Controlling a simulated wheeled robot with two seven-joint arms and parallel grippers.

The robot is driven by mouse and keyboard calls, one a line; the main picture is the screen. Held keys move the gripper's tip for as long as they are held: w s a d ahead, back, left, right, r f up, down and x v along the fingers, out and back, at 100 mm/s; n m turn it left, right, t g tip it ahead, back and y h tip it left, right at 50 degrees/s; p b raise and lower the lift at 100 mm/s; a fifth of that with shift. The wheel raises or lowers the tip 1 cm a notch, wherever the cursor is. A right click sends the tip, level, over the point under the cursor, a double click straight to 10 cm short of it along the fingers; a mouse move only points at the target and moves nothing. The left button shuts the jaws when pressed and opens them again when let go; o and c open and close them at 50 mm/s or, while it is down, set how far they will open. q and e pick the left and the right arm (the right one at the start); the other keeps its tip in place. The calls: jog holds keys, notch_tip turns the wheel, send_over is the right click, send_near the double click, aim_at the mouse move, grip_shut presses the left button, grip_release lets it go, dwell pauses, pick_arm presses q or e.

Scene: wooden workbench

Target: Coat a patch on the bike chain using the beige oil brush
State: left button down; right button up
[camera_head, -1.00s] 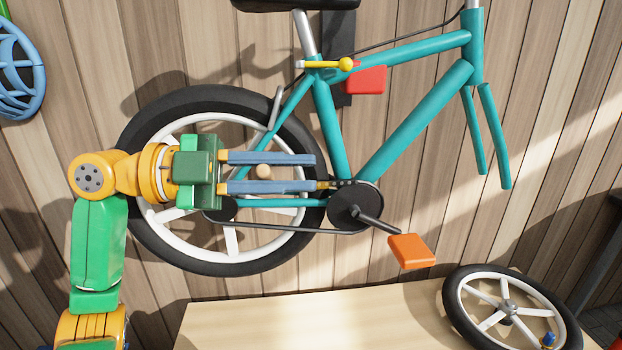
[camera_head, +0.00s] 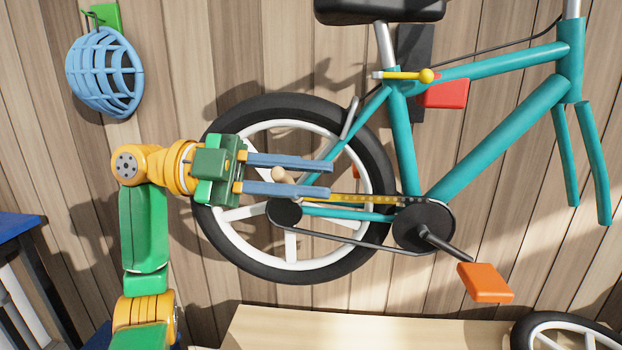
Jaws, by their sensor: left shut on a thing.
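The teal bike hangs against the wall, with its chain (camera_head: 350,240) running from the small rear sprocket (camera_head: 284,213) to the dark front chainring (camera_head: 423,228). The upper run shows a yellow stretch (camera_head: 365,199) with dark dots. My left gripper (camera_head: 330,179) comes in from the left in front of the rear wheel, its two blue fingers pointing right. It is shut on the beige oil brush (camera_head: 281,176), whose rounded beige end shows between the fingers. The lower finger's tip is beside the left end of the yellow stretch; contact cannot be told. My right gripper is not in view.
The rear wheel (camera_head: 378,155) is behind my gripper. An orange pedal (camera_head: 486,282) sticks out at lower right. A wooden bench top (camera_head: 370,328) lies below, with a loose wheel (camera_head: 560,322) at right. A blue helmet (camera_head: 104,72) hangs at upper left.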

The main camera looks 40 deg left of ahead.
pick_arm(q)
jog(key=p+x, duration=0.4)
jog(key=x, duration=1.3)
jog(key=shift+w+r+p, duration=0.2)
jog(key=shift+w+p, duration=0.15)
